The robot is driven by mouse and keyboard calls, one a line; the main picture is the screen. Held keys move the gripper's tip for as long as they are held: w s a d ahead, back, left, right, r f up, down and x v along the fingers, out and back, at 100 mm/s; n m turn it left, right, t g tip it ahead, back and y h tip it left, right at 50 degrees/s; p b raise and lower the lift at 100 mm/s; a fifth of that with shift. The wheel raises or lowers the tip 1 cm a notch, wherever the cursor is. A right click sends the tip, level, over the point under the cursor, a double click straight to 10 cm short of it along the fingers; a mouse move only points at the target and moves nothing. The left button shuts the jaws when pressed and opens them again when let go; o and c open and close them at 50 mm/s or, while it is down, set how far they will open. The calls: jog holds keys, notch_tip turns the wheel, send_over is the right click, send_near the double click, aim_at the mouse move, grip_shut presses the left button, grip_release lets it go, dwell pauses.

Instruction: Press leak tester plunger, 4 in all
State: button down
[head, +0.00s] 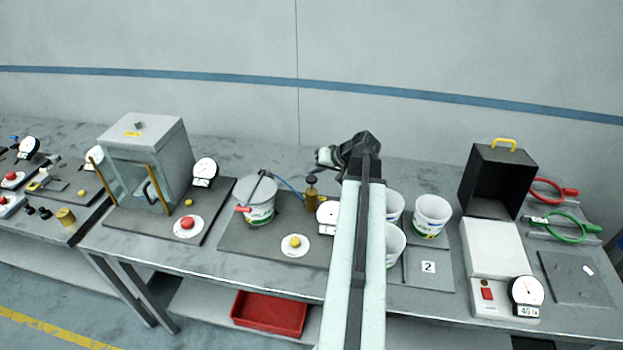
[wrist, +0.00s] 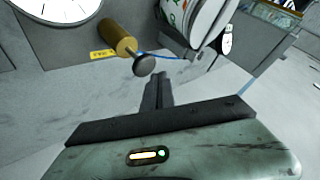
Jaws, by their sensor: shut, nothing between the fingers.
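The leak tester plunger (head: 311,190) is a brass cylinder with a dark round knob, standing on the tester's grey base plate (head: 232,237). In the wrist view, the brass body (wrist: 118,38) and the dark knob (wrist: 145,65) show just beyond my fingertips. The knob stands out from the brass body on a short stem. My gripper (head: 326,157) is shut and empty, up and right of the plunger in the head view. In the wrist view, its shut fingers (wrist: 157,80) point at the knob, with a seeming small gap.
A lidded tub (head: 259,208) stands left of the plunger, joined by a blue hose. A dial gauge (head: 326,215) sits close on its right, partly behind my arm. A yellow button (head: 295,242) is in front. White tubs (head: 432,215) stand to the right.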

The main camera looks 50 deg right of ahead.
aim_at(314, 180)
jog(key=shift+f, duration=0.1)
dwell(0.7)
jog(key=shift+f+b, duration=0.3)
jog(key=shift+b, duration=0.1)
jog(key=shift+f+b, duration=1.9)
dwell(1.4)
jog(key=shift+r, duration=0.1)
jog(key=shift+r+p, duration=2.2)
jog(key=shift+p, duration=0.1)
notch_tip(314, 180, up, 5)
jog(key=p, duration=0.5)
jog(key=shift+r, duration=0.1)
